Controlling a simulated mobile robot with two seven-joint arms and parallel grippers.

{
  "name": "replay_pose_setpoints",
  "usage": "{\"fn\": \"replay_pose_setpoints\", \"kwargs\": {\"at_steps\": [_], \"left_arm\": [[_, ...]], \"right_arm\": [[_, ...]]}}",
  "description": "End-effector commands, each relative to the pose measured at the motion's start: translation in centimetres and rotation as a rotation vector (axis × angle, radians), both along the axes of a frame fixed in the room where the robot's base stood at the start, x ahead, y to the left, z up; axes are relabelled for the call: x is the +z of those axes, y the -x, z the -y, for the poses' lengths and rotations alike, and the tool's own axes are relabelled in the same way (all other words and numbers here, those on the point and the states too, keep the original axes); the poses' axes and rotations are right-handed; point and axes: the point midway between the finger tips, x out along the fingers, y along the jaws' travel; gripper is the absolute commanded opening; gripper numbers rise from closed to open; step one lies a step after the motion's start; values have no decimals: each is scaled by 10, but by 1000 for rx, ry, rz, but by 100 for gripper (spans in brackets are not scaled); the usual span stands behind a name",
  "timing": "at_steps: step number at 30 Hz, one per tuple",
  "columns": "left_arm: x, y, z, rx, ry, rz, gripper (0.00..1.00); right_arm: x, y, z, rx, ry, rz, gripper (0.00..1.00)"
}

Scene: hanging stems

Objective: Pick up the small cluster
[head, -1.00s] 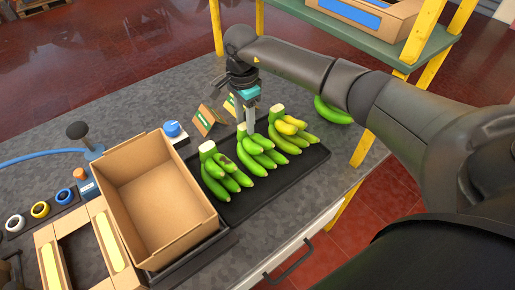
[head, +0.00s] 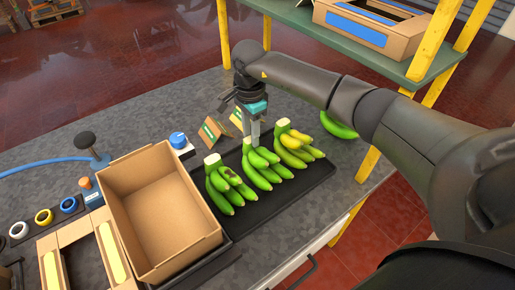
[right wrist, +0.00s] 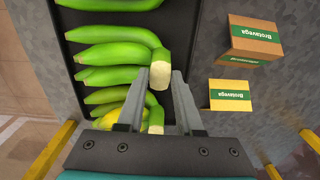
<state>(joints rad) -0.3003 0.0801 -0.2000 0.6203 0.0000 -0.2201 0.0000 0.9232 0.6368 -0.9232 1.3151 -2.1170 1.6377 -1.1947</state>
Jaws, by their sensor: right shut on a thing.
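Three banana clusters lie in a row on a black tray (head: 283,208). The left cluster (head: 226,186) is green with dark marks on one fruit. The middle cluster (head: 262,169) is green. The right cluster (head: 297,147) has green and yellow fruit. My right gripper (head: 252,143) points down at the middle cluster and is shut on its stem. In the right wrist view the pale cut stem (right wrist: 159,76) sits between the fingertips, with its green fingers (right wrist: 112,54) reaching left. The cluster still appears to rest on the tray. My left gripper is not in view.
An open cardboard box (head: 160,215) stands left of the tray. Another green cluster (head: 338,125) lies at the right, partly behind my right arm. A shelf with yellow posts (head: 440,45) stands at the back right.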

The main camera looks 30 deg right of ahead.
Motion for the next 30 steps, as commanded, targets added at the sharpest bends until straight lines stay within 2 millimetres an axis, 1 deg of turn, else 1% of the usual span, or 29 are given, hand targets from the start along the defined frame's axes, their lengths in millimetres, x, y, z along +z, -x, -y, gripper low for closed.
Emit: {"fn": "replay_pose_setpoints", "kwargs": {"at_steps": [5,8,11,14,21,24,27,30], "left_arm": [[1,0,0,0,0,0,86],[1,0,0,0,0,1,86],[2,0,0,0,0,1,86],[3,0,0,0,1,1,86],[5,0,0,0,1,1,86],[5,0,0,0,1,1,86],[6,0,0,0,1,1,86],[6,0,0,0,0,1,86]], "right_arm": [[9,-1,0,-1,0,4,0],[19,-2,0,0,-1,7,0],[35,-2,1,1,0,7,0],[57,-2,0,0,0,9,0],[120,-2,0,1,0,9,0],[143,-2,0,1,-1,8,0],[163,-1,0,0,-1,7,0],[179,-1,0,0,-1,7,0]]}}
